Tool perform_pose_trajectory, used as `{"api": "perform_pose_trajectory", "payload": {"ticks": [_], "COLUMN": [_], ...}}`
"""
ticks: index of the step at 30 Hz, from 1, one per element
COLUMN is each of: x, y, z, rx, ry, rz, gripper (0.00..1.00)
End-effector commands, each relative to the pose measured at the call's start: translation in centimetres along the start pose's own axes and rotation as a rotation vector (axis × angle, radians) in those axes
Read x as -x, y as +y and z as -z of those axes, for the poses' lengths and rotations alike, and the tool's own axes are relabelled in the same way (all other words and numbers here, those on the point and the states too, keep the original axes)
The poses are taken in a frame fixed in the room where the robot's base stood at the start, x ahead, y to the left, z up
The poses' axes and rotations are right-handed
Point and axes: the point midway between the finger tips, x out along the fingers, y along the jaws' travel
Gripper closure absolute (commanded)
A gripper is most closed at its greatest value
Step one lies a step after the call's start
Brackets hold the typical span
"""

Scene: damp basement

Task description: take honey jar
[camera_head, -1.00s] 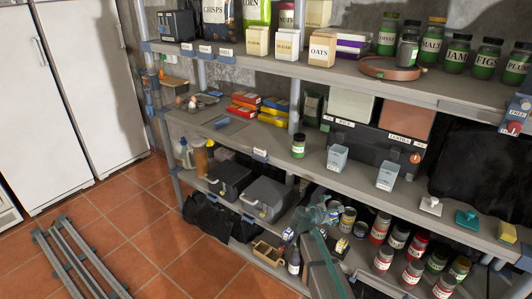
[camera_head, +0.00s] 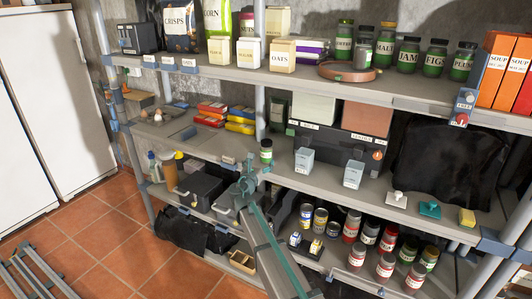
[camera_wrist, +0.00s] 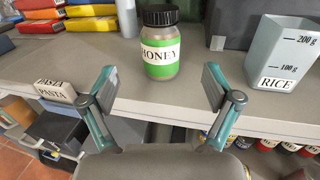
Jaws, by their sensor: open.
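The honey jar (camera_wrist: 161,45) stands upright near the front edge of the middle shelf. It has a dark lid and a green label with "HONEY" on a white band in the wrist view. In the head view the small jar (camera_head: 266,151) stands just behind my gripper (camera_head: 247,178). In the wrist view my gripper (camera_wrist: 160,88) is open and empty. Its two fingers point toward the jar, one to each side, and the jar is a little beyond the fingertips, apart from them.
A measuring cup (camera_wrist: 282,52) with a RICE label stands right of the jar. A PASTA tag (camera_wrist: 54,91) is on the shelf edge at left. Colored boxes (camera_head: 240,120) lie back left. The upper shelf (camera_head: 400,98) runs above; the shelf (camera_wrist: 100,50) around the jar is clear.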

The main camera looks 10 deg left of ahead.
Motion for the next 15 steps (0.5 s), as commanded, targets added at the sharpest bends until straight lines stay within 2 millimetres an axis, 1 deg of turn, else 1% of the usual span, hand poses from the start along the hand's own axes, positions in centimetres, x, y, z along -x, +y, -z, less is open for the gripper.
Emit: {"api": "perform_pose_trajectory", "payload": {"ticks": [1,6,13,15], "x": [-1.0,-3.5,-4.8,-5.5], "y": [0.1,0.1,0.0,0.0], "z": [-0.1,-0.1,-0.1,-0.1], "rx": [-0.001,-0.003,-0.003,-0.003], "ry": [0.001,0.001,0.001,0.002], "rz": [0.001,0.003,0.001,0.002], "gripper": [0.11,0.11,0.11,0.11]}}
